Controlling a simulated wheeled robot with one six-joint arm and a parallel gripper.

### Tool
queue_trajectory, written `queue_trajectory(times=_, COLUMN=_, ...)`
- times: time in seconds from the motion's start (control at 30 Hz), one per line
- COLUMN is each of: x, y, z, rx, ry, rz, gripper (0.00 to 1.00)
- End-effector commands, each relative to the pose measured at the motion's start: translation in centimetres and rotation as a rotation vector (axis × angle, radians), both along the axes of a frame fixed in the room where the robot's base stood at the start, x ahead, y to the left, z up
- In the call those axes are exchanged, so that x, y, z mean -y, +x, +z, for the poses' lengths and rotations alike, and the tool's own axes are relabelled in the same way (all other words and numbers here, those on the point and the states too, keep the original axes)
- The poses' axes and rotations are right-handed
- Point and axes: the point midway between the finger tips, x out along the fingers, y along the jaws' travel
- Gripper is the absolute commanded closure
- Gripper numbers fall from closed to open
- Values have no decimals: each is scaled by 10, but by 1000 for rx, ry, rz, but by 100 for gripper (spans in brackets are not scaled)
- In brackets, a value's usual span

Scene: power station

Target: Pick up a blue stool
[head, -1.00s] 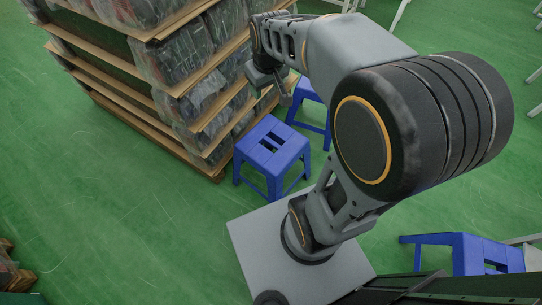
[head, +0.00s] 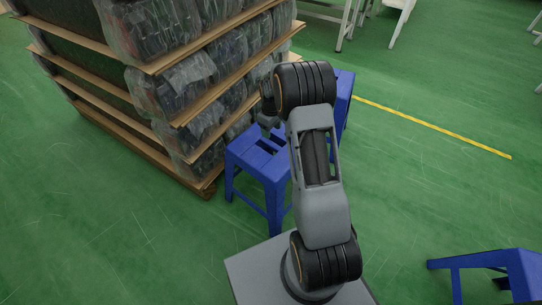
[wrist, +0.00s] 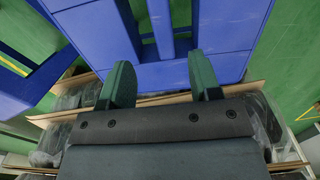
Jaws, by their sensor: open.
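A blue stool (head: 247,157) stands upright on the green floor in the head view, with slots in its seat. My gripper (head: 268,130) is over the far part of its seat; my arm hides the stool's right side. In the wrist view the stool's slotted seat (wrist: 215,40) is close in front of my gripper (wrist: 162,78). The two fingers are apart with nothing held between them. I cannot tell whether they touch the seat. A second blue stool (head: 343,92) stands just behind, partly hidden by my arm. A third blue stool (head: 515,270) is at the lower right.
A tall stack of wrapped goods on wooden boards (head: 165,145) stands close on the left of the stool. White table legs (head: 345,25) are at the top. A yellow floor line (head: 430,125) crosses open green floor at right.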

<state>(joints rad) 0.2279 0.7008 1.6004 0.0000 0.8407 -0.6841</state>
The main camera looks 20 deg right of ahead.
Motion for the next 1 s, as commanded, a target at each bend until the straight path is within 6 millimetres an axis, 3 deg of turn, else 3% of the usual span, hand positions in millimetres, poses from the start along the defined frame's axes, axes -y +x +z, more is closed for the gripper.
queue_trajectory(times=0.03, x=0, y=0, z=-12, rx=-2, ry=0, rz=0, gripper=43)
queue_trajectory(times=0.2, x=0, y=-1, z=-36, rx=-1, ry=0, rz=0, gripper=43)
queue_trajectory(times=0.57, x=-1, y=-1, z=-54, rx=0, ry=0, rz=-1, gripper=43)
queue_trajectory(times=1.0, x=-3, y=-2, z=-101, rx=0, ry=0, rz=-1, gripper=43)
